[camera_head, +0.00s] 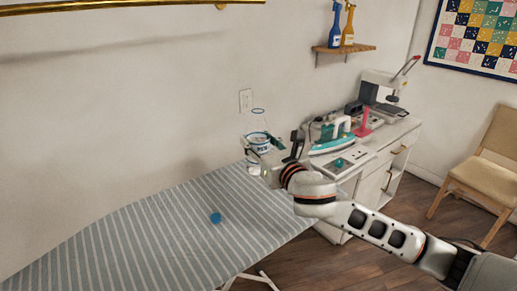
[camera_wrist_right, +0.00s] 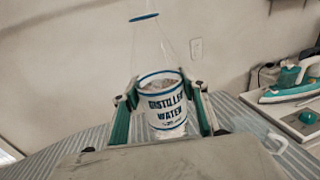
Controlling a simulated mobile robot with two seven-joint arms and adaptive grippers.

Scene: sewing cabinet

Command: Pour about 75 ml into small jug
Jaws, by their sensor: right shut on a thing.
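A clear bottle with a blue-rimmed white label reading "Distilled Water" (camera_wrist_right: 166,105) is between the green-sided fingers of my right gripper (camera_wrist_right: 166,122). The gripper is shut on it around the label. In the head view the bottle (camera_head: 258,140) looks about upright at the far right end of the striped ironing board, with a blue ring at its open-looking top. My right gripper (camera_head: 262,155) partly covers it there. Its water level is not clear. I cannot make out the small jug for certain in either view. My left gripper is not in view.
A blue round cap (camera_head: 216,218) lies on the striped ironing board (camera_head: 130,240), which is otherwise clear. A teal iron (camera_head: 335,143) and a sewing machine (camera_head: 385,92) stand on the white cabinet to the right. A shelf (camera_head: 343,49) holds spray bottles above.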

